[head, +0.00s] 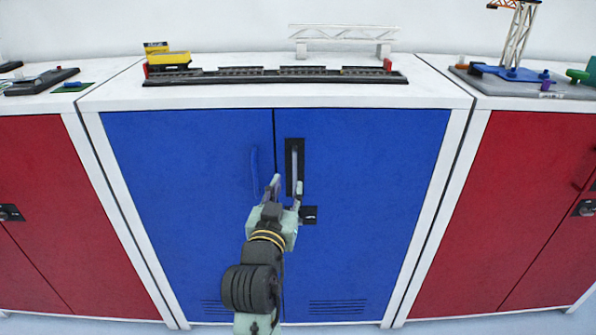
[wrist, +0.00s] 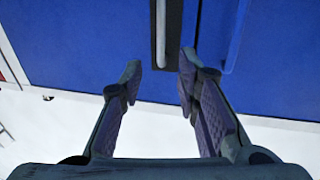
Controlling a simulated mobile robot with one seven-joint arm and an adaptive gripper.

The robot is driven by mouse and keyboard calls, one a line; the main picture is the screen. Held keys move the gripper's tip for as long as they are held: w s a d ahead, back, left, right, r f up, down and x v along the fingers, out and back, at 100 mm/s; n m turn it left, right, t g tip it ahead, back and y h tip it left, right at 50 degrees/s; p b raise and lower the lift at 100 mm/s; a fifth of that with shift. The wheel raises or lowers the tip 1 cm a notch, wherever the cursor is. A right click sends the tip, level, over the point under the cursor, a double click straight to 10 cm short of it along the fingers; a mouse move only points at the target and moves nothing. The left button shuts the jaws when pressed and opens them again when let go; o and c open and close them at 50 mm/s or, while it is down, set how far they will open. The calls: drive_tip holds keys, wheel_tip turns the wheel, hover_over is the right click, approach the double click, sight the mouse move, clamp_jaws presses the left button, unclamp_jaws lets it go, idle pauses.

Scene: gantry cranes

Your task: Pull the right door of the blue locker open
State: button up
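The blue locker has a left door (head: 185,190) and a right door (head: 380,190), both closed. The right door has an upright silver handle (head: 295,162) on a black plate near the centre seam. In the wrist view the handle (wrist: 161,35) appears upright in the picture, ahead of the gap between my fingers. My gripper (head: 286,187) is open and empty, in front of the doors near the lower end of this handle; in the wrist view the fingertips (wrist: 160,66) are spread on either side of the plate's line. Whether they touch the handle cannot be told.
The left door has a blue handle (head: 254,172), close left of my gripper. A small black latch (head: 309,215) is below the silver handle. Red lockers (head: 68,200) (head: 510,190) flank the blue one. A model track (head: 275,76) and white gantry (head: 343,34) stand on top.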

sight(294, 167)
drive_tip(key=b+x, duration=0.1)
drive_tip(key=x, duration=0.8)
drive_tip(key=shift+w, duration=0.4)
clamp_jaws()
idle(0.5)
